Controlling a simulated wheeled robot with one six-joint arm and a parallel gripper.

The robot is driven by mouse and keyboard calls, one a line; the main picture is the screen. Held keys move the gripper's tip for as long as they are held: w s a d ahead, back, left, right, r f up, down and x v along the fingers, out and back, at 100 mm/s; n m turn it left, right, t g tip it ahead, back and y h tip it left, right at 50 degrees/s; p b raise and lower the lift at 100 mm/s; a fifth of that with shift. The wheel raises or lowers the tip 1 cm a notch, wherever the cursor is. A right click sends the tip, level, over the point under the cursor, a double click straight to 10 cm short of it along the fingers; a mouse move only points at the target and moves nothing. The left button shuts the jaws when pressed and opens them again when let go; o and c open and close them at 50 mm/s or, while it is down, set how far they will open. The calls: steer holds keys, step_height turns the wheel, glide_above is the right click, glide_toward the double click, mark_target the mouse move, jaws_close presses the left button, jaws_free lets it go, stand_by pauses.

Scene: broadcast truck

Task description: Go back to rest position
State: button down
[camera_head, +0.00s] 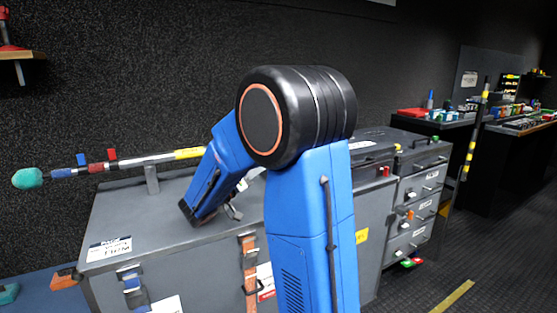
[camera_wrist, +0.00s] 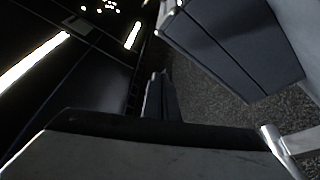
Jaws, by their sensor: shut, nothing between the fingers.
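My blue arm with its big black joint fills the middle of the head view, bent above a grey case (camera_head: 180,250). My gripper (camera_wrist: 158,76) shows in the wrist view with its fingers together and nothing between them. In the head view it is mostly hidden behind my arm, so its gap from the case cannot be told there. A boom pole (camera_head: 130,162) with a teal foam end (camera_head: 28,178) lies across a support on the case, to the left of my arm.
A grey drawer cabinet (camera_head: 418,200) stands right of my arm. Cluttered workbenches (camera_head: 520,126) and a striped pole (camera_head: 470,140) are at the far right. A small shelf (camera_head: 22,54) is on the left wall. Dark floor (camera_head: 500,255) at the right is mostly clear.

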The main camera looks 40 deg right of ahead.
steer(key=shift+v, duration=1.05)
steer(key=shift+w, duration=0.15)
steer(key=s+a+f+n+y, duration=0.25)
steer(key=s+f+y, duration=0.25)
steer(key=s, duration=0.4)
steer(key=s+a+f+n+y, duration=0.1)
steer(key=s+f+n+y, duration=0.3)
steer(key=s, duration=0.6)
steer(key=s+a+f+n+t+y, duration=0.3)
steer(key=a+y, duration=0.3)
steer(key=a, duration=0.4)
steer(key=s+a+f+n+t+y, duration=0.3)
steer(key=a+y, duration=0.3)
steer(key=a, duration=0.4)
steer(key=shift+a+f, duration=0.2)
steer(key=shift+f, duration=0.35)
steer(key=shift+d, duration=0.15)
